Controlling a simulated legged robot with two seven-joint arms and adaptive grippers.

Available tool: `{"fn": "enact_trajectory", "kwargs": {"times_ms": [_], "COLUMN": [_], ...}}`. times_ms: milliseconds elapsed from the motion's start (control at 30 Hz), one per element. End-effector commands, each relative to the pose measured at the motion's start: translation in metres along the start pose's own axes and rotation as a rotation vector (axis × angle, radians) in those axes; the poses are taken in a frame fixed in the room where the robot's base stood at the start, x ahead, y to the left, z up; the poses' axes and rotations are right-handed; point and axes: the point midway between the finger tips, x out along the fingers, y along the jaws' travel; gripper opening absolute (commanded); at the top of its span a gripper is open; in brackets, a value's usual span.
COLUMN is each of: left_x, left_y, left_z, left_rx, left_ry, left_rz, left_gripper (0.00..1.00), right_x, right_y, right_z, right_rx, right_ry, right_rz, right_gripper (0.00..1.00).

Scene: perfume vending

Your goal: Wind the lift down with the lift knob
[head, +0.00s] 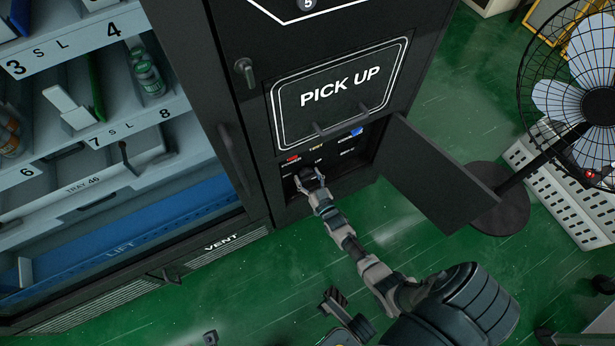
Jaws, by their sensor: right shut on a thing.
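The black vending machine has an open control compartment below its PICK UP flap (340,90). My right gripper (308,181) reaches into this compartment and is shut on the dark lift knob (306,172), at the compartment's left side. The fingers partly hide the knob, so its turn angle cannot be read. The blue lift (150,226), with LIFT on its front edge, lies low in the cabinet, below the tray marked TRAY 46 (82,187).
The compartment's small door (438,175) stands open to the right of my right arm. A red switch (292,158) and a blue one (356,132) sit near the knob. A black fan (590,100) stands at the right. Green floor (255,290) is clear in front.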

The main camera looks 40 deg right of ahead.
Motion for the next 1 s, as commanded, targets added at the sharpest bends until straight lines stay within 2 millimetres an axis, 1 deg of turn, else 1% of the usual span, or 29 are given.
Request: {"fn": "enact_trajectory", "kwargs": {"times_ms": [33,267,300,367,400,667,767,867,967,1000], "left_x": [-0.001,-0.001,0.000,0.000,0.001,0.003,0.002,0.002,0.002,0.002], "left_y": [0.000,0.000,0.000,0.000,0.001,0.000,0.000,0.001,0.001,0.001], "left_z": [0.001,0.001,0.001,0.000,0.000,0.000,-0.002,-0.002,-0.002,-0.002], "left_rx": [0.000,-0.001,-0.001,-0.001,-0.001,0.000,0.002,0.001,0.001,0.001], "left_ry": [-0.002,0.000,0.001,0.004,0.005,0.012,0.007,0.008,0.008,0.008], "left_rz": [0.001,0.007,0.008,0.010,0.010,0.011,0.003,0.004,0.005,0.005], "left_gripper": [0.40,0.40,0.40,0.40,0.40,0.40,0.40,0.40,0.40,0.40], "right_x": [-0.005,-0.005,-0.005,-0.005,-0.005,-0.002,-0.005,-0.016,-0.035,-0.044], "right_y": [0.002,0.002,0.002,0.002,0.002,0.001,0.000,0.000,0.000,0.001], "right_z": [0.009,0.009,0.009,0.009,0.008,0.003,0.003,0.003,0.004,0.004], "right_rx": [-0.001,0.001,0.001,0.001,0.001,0.001,0.001,0.001,0.001,0.001], "right_ry": [-0.019,-0.019,-0.019,-0.018,-0.016,-0.007,-0.006,-0.006,-0.007,-0.008], "right_rz": [0.004,0.004,0.003,0.003,0.003,0.001,0.001,0.001,0.001,0.001], "right_gripper": [0.37,0.37,0.79,0.94,0.98,0.98,0.98,0.98,0.98,0.98]}}
